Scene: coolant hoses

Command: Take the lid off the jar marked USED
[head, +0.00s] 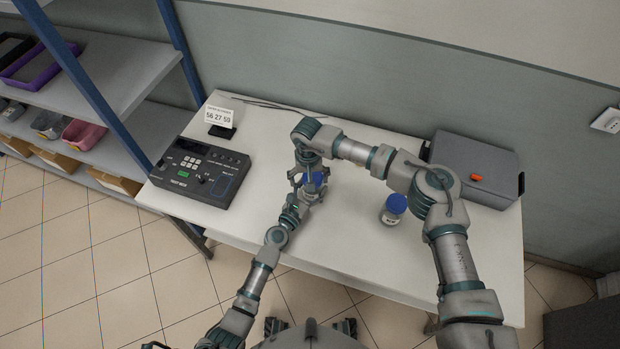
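A jar with a blue lid (316,179) stands near the middle of the table, largely hidden by my two grippers. My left gripper (309,193) is at the jar's side, low down. My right gripper (309,168) points down from above, right at the blue lid. Whether either gripper's fingers press on the jar or lid is too small to tell. A second jar (393,209) with a blue lid and a white label stands upright to the right, under my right arm. Its label is too small to read, and the first jar's label is hidden.
A dark tester box (201,172) with keys and a green display sits at the table's left. A small sign (219,117) stands behind it. Thin dark rods (270,104) lie at the back edge. A grey case (475,168) with an orange latch fills the right end.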

